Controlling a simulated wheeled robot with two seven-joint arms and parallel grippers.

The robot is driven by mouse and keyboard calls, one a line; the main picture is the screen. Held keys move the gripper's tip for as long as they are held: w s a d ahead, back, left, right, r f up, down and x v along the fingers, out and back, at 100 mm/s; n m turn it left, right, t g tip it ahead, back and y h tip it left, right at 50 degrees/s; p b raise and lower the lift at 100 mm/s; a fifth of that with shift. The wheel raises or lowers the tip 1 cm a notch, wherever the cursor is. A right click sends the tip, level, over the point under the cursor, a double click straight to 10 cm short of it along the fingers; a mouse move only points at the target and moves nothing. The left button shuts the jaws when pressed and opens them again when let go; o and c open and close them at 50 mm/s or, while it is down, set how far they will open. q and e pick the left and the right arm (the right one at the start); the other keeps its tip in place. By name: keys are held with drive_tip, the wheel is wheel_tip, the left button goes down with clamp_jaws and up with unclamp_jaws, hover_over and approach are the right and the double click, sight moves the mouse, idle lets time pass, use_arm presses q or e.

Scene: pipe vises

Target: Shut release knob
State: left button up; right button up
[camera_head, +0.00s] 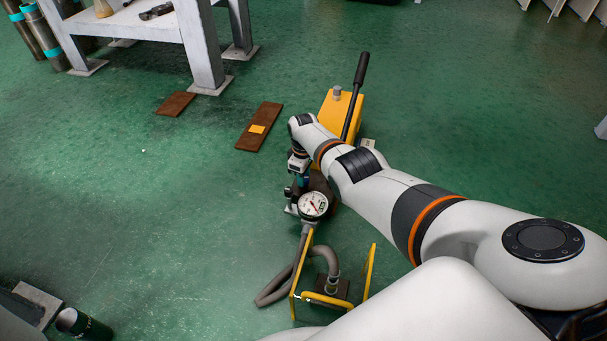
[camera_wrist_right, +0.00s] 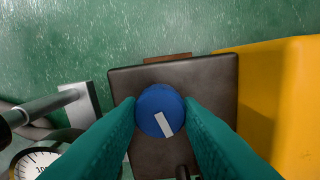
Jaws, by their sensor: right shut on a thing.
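The release knob (camera_wrist_right: 160,110) is round and blue with a white bar mark, seen from above in the right wrist view. The bar is tilted, running from upper left to lower right. My right gripper (camera_wrist_right: 161,115) has its two teal fingers shut on the knob, one on each side. In the head view my right gripper (camera_head: 301,178) is small and partly hidden by my own wrist, and the knob is hidden there. The knob sits over a dark brown block (camera_wrist_right: 200,80) beside the yellow pump body (camera_head: 343,108). My left gripper is not in view.
A black pump handle (camera_head: 358,85) rises from the yellow body. A pressure gauge (camera_head: 313,204), a grey hose (camera_head: 296,278) and a yellow frame (camera_head: 318,299) stand close by.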

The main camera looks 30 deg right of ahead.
drive_tip(key=shift+m, duration=1.7)
drive_tip(key=o, duration=1)
drive_tip(key=shift+r, duration=0.15)
